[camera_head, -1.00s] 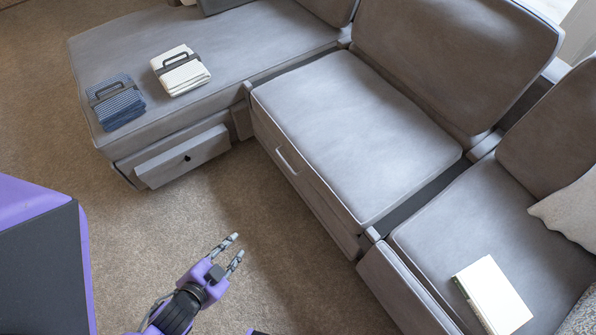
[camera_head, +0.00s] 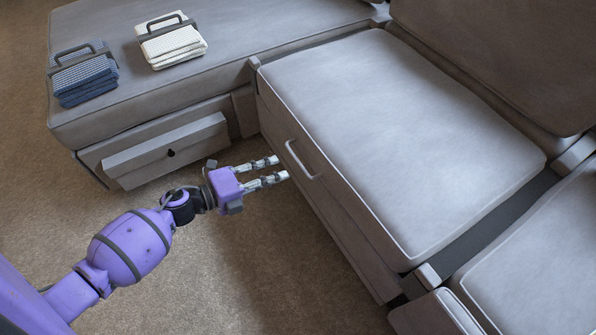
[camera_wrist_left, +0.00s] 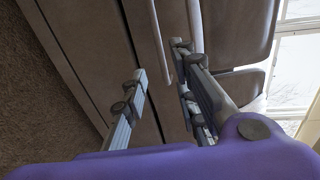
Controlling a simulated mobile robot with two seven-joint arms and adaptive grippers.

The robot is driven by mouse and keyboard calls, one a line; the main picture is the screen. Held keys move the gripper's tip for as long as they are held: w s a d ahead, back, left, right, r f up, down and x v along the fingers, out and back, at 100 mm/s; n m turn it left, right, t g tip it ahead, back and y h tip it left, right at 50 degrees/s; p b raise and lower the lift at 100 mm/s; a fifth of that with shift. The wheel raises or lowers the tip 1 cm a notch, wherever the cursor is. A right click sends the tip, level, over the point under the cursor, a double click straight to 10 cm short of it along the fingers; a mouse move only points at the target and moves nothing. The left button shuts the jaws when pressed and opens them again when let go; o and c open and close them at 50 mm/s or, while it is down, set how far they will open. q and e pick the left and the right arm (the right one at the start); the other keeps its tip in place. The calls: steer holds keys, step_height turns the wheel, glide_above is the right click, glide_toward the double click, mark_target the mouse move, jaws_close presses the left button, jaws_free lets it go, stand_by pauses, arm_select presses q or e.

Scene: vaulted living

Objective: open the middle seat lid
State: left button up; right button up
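The middle seat lid (camera_head: 400,130) is a grey cushioned seat top, lying flat and closed. A pale U-shaped handle (camera_head: 303,162) is on its front face, near the left end. My left gripper (camera_head: 281,168) is open and empty, its two fingers pointing at the handle with a small gap in the head view. In the left wrist view a slim pale bar (camera_wrist_left: 160,42), which looks like the handle, runs between the two spread fingers (camera_wrist_left: 158,60). I cannot tell its depth there. My right gripper is not in view.
The chaise (camera_head: 235,60) on the left carries blue folded cloth (camera_head: 85,80) and white folded cloth (camera_head: 175,45) in dark-handled holders. A drawer (camera_head: 165,152) juts from its front. Another seat (camera_head: 545,260) is at the right. Carpet (camera_head: 270,285) before the sofa is clear.

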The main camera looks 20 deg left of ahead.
arm_select(q)
steer(key=b+x, duration=0.1)
steer(key=x, duration=0.6)
steer(key=shift+w+b, duration=0.2)
steer(key=shift+b, duration=0.15)
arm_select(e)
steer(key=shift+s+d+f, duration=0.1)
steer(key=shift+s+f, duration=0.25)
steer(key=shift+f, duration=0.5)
arm_select(q)
steer(key=shift+d+r, duration=0.1)
steer(key=shift+d, duration=0.05)
jaws_close()
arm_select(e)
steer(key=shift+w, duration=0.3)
